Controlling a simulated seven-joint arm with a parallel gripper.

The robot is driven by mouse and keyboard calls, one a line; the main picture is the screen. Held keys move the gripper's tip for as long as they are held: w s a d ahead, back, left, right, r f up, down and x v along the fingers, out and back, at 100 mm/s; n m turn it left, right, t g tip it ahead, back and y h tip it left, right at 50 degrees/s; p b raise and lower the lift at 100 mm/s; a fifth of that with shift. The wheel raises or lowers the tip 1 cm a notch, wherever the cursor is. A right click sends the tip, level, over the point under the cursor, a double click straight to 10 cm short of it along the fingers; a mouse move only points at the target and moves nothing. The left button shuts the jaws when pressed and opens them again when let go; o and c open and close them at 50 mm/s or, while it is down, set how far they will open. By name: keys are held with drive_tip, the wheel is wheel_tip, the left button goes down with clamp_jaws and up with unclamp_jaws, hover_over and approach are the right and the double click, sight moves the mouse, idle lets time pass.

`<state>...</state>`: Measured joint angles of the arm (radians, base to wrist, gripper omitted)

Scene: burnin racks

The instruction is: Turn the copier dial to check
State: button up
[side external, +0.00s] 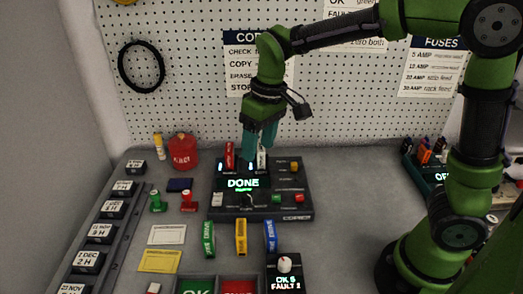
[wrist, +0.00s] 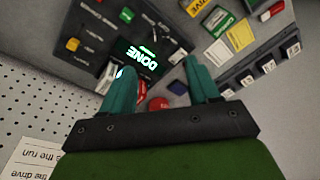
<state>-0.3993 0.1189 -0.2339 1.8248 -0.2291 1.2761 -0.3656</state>
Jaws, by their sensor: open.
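The copier (side external: 305,185) is a dark box on the bench with a lit screen (side external: 243,183) reading DONE in green. The screen also shows in the wrist view (wrist: 140,62). The dial seems to be the small dark knob (side external: 248,197) below the screen, and its pointing direction is too small to read. A red drive (side external: 229,155) stands upright at the copier's back left and a pale one (side external: 262,159) to its right. My gripper (side external: 260,140) is open and empty above the copier's back edge; its teal fingers (wrist: 154,72) spread apart in the wrist view.
Colored bands (side external: 241,236) lie in front, with a small box with a white knob (side external: 284,265) nearer. A date-block rack (side external: 98,235) runs along the left. The pegboard (side external: 195,80) rises behind.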

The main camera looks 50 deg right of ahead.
sight(246, 194)
drive_tip(key=w+f+n, duration=0.1)
drive_tip(key=f, duration=0.4)
drive_tip(key=w+f+n, duration=0.1)
drive_tip(key=f, duration=0.4)
drive_tip(key=w+f+n+g+h, duration=0.1)
drive_tip(key=w+f, duration=0.1)
drive_tip(key=f, duration=0.4)
drive_tip(key=shift+a, duration=0.3)
drive_tip(key=c, duration=1)
